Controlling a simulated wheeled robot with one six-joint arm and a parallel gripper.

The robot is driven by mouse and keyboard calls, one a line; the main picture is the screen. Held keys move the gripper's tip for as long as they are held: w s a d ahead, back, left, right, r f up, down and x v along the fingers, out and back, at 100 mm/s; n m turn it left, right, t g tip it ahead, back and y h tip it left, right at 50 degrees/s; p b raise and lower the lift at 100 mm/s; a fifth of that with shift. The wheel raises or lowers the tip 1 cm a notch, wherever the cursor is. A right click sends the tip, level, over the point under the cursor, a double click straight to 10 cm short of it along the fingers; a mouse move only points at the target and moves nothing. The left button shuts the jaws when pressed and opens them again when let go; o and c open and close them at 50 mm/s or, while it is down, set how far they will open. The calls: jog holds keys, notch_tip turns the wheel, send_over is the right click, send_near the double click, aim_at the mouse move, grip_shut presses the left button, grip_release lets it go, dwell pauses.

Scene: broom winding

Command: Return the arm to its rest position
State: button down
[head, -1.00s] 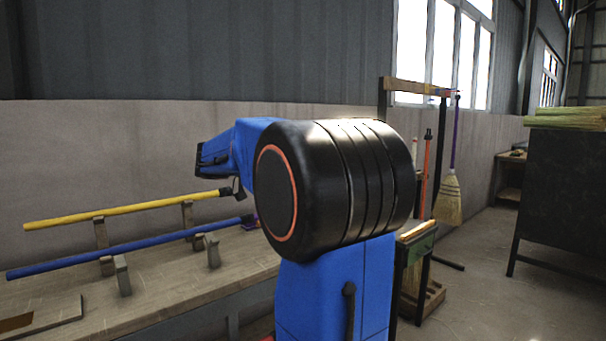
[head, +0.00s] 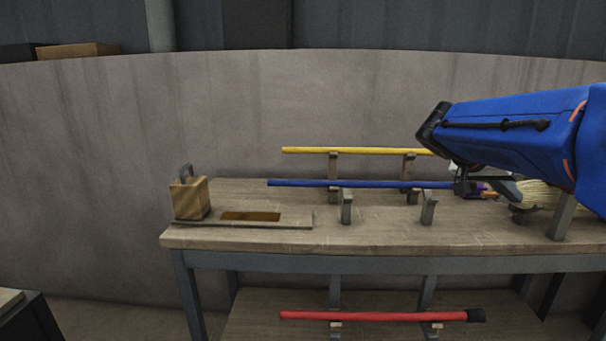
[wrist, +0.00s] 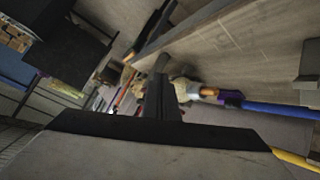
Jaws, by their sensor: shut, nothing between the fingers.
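My blue arm (head: 520,125) reaches in from the right edge in the head view, above the right part of the workbench. My gripper (head: 465,183) hangs at its lower end, in front of the purple-collared end of the blue-handled broom (head: 350,184). I cannot tell from the head view how far apart they are. In the wrist view my gripper (wrist: 160,90) is shut and holds nothing. Beyond it show the broom's straw, purple collar and blue handle (wrist: 275,109).
The workbench (head: 380,235) carries a yellow handle (head: 310,150) on supports, a wooden block with a grey handle (head: 189,197) and a slotted board (head: 290,222). A red handle (head: 370,316) lies on the lower shelf. The bench front is clear.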

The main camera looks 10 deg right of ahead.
jog(key=s+a+f+n+t+y, duration=0.1)
jog(key=s+a+f+n+y, duration=0.2)
jog(key=a+f, duration=0.4)
jog(key=s+a+f+n+t+y, duration=0.2)
jog(key=s+a+f+n+y, duration=0.2)
jog(key=a, duration=0.8)
jog(key=s+a+f+n+t+y, duration=0.2)
jog(key=s+a+f+n, duration=0.4)
jog(key=a+f, duration=0.4)
jog(key=shift+a+y, duration=0.3)
jog(key=shift+y, duration=0.6)
